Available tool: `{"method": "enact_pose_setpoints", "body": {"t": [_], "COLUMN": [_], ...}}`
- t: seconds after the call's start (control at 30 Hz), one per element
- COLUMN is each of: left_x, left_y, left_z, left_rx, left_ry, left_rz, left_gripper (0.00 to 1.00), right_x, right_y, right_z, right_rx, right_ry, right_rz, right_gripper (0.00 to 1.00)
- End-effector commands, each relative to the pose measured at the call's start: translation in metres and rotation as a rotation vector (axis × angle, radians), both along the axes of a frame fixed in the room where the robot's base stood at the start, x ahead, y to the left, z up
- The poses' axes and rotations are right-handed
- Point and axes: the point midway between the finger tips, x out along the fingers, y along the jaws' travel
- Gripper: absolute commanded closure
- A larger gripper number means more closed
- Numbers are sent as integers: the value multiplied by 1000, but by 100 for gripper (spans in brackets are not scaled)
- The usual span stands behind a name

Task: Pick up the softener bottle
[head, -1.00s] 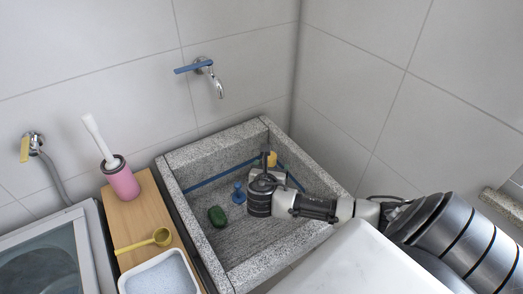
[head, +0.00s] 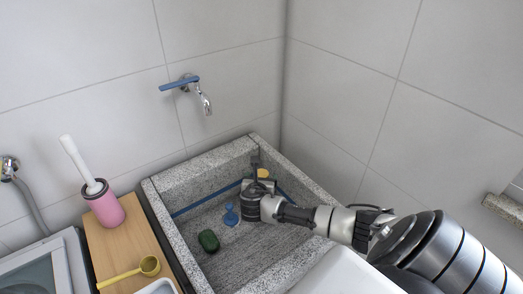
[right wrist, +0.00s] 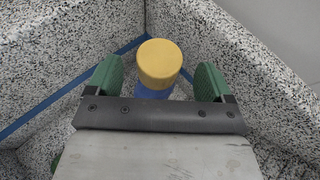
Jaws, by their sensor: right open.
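The softener bottle, with a yellow cap and blue body, stands in the back corner of the stone sink (head: 190,235). In the head view only its yellow cap (head: 263,173) shows beyond my right gripper (head: 257,179). In the right wrist view the softener bottle (right wrist: 159,62) is between the two green fingers of my right gripper (right wrist: 157,84). The fingers are open, with a gap on each side of the cap. The lower part of the bottle is hidden behind the gripper's front edge. My left gripper is not in view.
A blue object (head: 231,214) and a dark green object (head: 208,240) lie in the sink. High sink walls meet around the bottle. A wall tap (head: 190,88) hangs above. A wooden board (head: 125,246) at left carries a pink brush holder (head: 104,207) and a yellow scoop (head: 148,266).

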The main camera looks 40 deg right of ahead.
Motion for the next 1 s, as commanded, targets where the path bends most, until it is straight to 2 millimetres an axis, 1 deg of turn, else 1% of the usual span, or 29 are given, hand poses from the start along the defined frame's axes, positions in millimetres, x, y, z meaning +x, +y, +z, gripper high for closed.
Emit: {"method": "enact_pose_setpoints", "body": {"t": [0.1,0.2,0.5,0.77,1.0], "left_x": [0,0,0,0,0], "left_y": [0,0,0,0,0], "left_z": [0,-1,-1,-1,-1], "left_rx": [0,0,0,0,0], "left_ry": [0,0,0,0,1], "left_rz": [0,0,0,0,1], "left_gripper": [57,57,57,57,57], "right_x": [11,17,19,19,19], "right_y": [-11,-18,-20,-20,-20], "right_z": [-6,-10,-12,-12,-12], "right_rx": [-1,0,0,0,-1], "right_ry": [-1,0,0,0,1], "right_rz": [-2,-1,0,0,0], "right_gripper": [18,18,18,58,95]}}
